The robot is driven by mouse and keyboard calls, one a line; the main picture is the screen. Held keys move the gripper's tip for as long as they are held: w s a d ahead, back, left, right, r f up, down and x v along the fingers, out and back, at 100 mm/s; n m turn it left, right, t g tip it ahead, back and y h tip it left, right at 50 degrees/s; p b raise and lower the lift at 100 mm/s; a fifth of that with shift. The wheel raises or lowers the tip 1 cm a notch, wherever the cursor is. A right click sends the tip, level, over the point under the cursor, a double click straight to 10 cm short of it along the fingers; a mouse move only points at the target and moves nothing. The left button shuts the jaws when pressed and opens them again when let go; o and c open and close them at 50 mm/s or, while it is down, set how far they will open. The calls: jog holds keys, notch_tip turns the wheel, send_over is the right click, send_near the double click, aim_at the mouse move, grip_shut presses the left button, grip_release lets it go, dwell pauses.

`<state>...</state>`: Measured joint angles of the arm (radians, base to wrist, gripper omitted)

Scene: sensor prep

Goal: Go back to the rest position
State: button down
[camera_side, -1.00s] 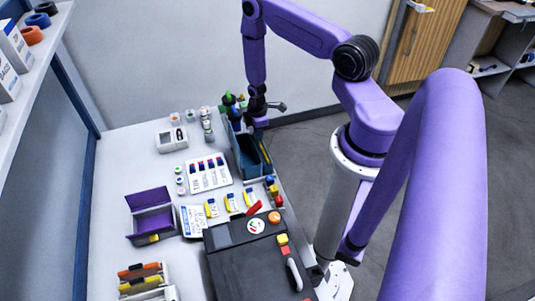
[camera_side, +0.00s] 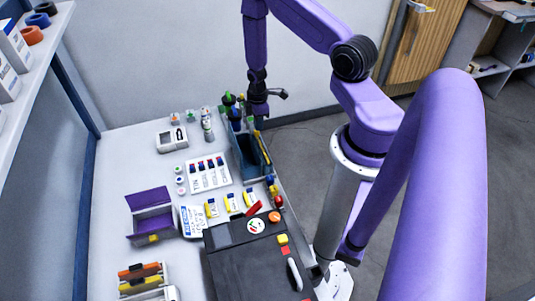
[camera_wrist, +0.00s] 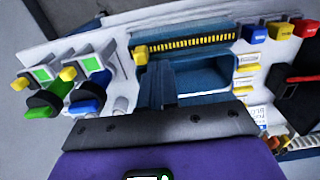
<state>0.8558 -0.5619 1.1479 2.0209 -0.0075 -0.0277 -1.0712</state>
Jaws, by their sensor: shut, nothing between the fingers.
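My gripper (camera_side: 259,113) hangs from my purple arm at the back right of the white table, above the blue open bin (camera_side: 245,155). It looks shut and empty, pointing down. In the wrist view the dark gripper body fills the lower middle, and my fingers (camera_wrist: 158,88) reach over the blue bin (camera_wrist: 208,80). The exact gap between the fingertips and the bin is hard to judge.
A purple open box (camera_side: 150,222), label cards (camera_side: 208,174) and a dark machine (camera_side: 250,265) occupy the table.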

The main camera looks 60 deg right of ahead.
jog(key=shift+r, duration=0.55)
jog(key=shift+a, duration=0.1)
jog(key=w+a+r+n, duration=0.1)
jog(key=w+a+r, duration=0.1)
jog(key=a+r, duration=1.1)
jog(key=s+a+r+n, duration=0.1)
jog(key=s+a+r, duration=0.7)
jog(key=a+r, duration=0.15)
jog(key=s+r, duration=0.4)
jog(key=s, duration=0.3)
jog(key=s+a+r+n, duration=0.1)
jog(key=s+r, duration=0.3)
jog(key=s, duration=0.3)
jog(key=shift+s+a+r+n, duration=0.15)
jog(key=shift+s+r+n, duration=0.15)
jog(key=shift+s+r, duration=0.1)
